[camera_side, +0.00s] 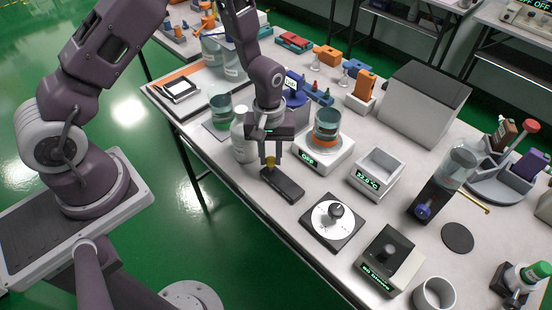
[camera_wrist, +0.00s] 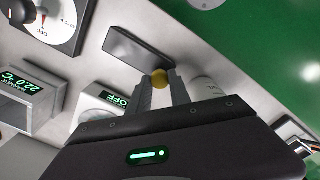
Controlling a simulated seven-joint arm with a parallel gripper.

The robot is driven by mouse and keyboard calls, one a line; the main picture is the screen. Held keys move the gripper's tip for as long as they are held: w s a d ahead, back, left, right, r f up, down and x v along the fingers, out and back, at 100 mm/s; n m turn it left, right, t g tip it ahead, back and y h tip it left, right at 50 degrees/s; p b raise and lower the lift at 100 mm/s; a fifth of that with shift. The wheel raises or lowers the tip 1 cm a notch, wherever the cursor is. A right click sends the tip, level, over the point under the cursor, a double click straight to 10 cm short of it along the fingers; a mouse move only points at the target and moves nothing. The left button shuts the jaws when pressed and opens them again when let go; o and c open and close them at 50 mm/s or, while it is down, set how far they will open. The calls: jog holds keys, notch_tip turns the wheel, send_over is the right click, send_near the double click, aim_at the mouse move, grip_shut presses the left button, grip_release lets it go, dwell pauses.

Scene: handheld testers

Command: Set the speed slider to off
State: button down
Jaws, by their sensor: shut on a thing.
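A white stirrer plate (camera_side: 325,158) behind the box has a lit display reading OFF. Any marks on the slider cannot be made out.
A beaker of green liquid (camera_side: 326,128) stands on the stirrer plate, close right of my gripper. A white bottle (camera_side: 243,136) stands close left. A dial plate (camera_side: 333,221) and a white block with a temperature display (camera_side: 376,175) lie to the right.

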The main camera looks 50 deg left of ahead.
aim_at(270, 159)
jog(key=shift+a, duration=0.2)
jog(key=c, duration=1.2)
grip_release()
jog(key=shift+o, duration=0.2)
jog(key=shift+r, duration=0.1)
notch_tip(270, 159, up, 7)
jog(key=shift+f, duration=0.1)
